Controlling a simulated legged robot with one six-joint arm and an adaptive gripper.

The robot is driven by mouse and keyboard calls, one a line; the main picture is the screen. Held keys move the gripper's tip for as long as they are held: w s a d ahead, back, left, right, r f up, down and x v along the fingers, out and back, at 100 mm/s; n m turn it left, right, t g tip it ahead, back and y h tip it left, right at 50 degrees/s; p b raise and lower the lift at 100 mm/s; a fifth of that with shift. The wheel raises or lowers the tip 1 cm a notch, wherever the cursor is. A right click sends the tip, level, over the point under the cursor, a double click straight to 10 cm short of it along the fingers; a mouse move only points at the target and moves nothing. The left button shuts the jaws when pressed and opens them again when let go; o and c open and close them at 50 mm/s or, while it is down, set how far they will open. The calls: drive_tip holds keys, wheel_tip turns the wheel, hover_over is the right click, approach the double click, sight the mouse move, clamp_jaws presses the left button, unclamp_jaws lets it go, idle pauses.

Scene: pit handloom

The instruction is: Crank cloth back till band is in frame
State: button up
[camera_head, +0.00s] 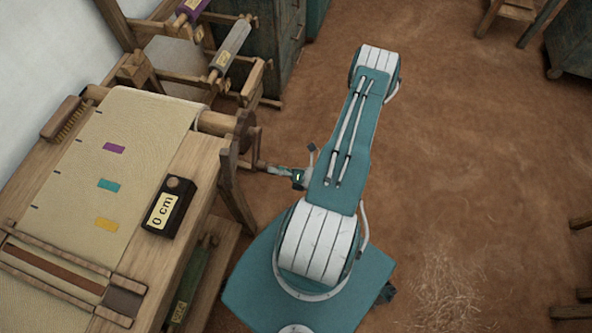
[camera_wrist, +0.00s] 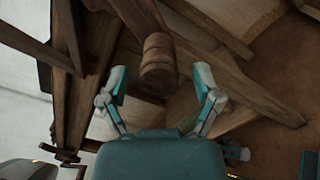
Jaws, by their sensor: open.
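A black box (camera_head: 168,207) beside the cloth reads "0 cm". The crank (camera_head: 245,135) is at the right end of the cloth roller. Its wooden handle (camera_wrist: 158,62) shows end-on in the wrist view. My gripper (camera_wrist: 160,76) is open, its fingers on either side of the handle with visible gaps.
Wooden loom beams (camera_wrist: 235,75) lie close around the handle in the wrist view. Spools (camera_head: 229,48) sit on a rack at the top, before a dark cabinet (camera_head: 280,40). Brown floor (camera_head: 450,180) to the right is mostly clear, with straw-like fibers (camera_head: 445,285) on it.

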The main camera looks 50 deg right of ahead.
drive_tip(key=v, duration=1)
idle(0.3)
drive_tip(key=w+a+r+n+g+y, duration=0.1)
drive_tip(key=w+a+r+n+g, duration=0.15)
drive_tip(key=r+n+g, duration=0.4)
drive_tip(key=w+a+r+n+g, duration=0.2)
drive_tip(key=w+r+n+g, duration=0.2)
drive_tip(key=r+n, duration=0.5)
drive_tip(key=w+a+r+n+g+y, duration=0.1)
drive_tip(key=w+a+r+n+g, duration=0.15)
drive_tip(key=r+n+g, duration=0.4)
drive_tip(key=s+a+r+n+t+h, duration=0.1)
drive_tip(key=a+r+n+t+h, duration=0.2)
drive_tip(key=a+r+n, duration=0.3)
drive_tip(key=s+a+r+n+t+h, duration=0.1)
drive_tip(key=a+r+n+t+h, duration=0.2)
drive_tip(key=r+n, duration=1.1)
drive_tip(key=a+h, duration=0.2)
drive_tip(key=a, duration=0.2)
drive_tip(key=shift+s+a+n+h, duration=0.25)
drive_tip(key=shift+a+n+h, duration=0.05)
drive_tip(key=shift+n+h, duration=0.1)
